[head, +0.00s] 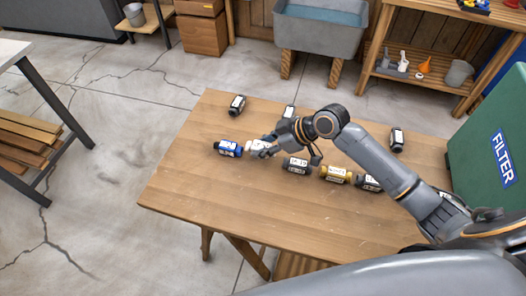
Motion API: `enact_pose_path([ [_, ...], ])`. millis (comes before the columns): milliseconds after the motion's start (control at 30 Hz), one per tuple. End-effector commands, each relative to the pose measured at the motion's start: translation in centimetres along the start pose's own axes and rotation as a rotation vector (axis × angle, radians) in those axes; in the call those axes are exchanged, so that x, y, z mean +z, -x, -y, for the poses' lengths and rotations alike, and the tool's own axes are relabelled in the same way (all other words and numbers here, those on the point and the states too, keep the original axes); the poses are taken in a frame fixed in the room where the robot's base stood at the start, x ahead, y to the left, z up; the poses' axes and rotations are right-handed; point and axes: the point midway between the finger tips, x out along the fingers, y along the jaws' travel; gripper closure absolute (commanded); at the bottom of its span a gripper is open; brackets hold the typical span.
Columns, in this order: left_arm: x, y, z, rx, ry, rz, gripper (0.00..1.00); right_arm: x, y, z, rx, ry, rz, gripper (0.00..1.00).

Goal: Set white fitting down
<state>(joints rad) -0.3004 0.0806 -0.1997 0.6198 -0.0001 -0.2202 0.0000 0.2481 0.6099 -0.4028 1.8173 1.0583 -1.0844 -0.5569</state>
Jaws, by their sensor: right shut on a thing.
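The white fitting (256,146) is at the left middle of the wooden table in the head view. My right gripper (264,149) reaches in from the right and is shut on it. The fitting lies on its side, just right of a blue fitting (228,148); I cannot tell whether the two touch. The fingers hide part of the white fitting. Whether it rests on the table or hangs just above it is not clear. My left gripper is not in view.
The wooden table (190,185) also holds a dark fitting (296,165), a yellow fitting (335,174) and several other dark ones. A green FILTER box (480,120) stands at the right. The table's front left is clear.

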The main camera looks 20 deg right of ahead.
Motion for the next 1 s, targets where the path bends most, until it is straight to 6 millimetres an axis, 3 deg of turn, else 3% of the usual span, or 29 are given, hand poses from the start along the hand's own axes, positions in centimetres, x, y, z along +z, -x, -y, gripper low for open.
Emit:
enact_pose_path([
  [200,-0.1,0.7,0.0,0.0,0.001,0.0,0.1,2.1,-2.1,0.2,-0.002,-0.003,0.002,1.0],
  [500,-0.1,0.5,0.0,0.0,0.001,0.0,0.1,2.4,-2.4,0.1,0.0,-0.001,0.001,1.0],
  [533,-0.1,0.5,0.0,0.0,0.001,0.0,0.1,2.4,-2.4,0.1,-0.001,-0.001,0.001,0.67],
  [633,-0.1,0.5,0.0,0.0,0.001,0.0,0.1,2.4,-2.4,0.1,-0.001,-0.001,0.001,0.47],
  [1000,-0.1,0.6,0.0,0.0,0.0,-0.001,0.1,2.3,-1.9,0.1,0.0,0.0,0.002,0.46],
])
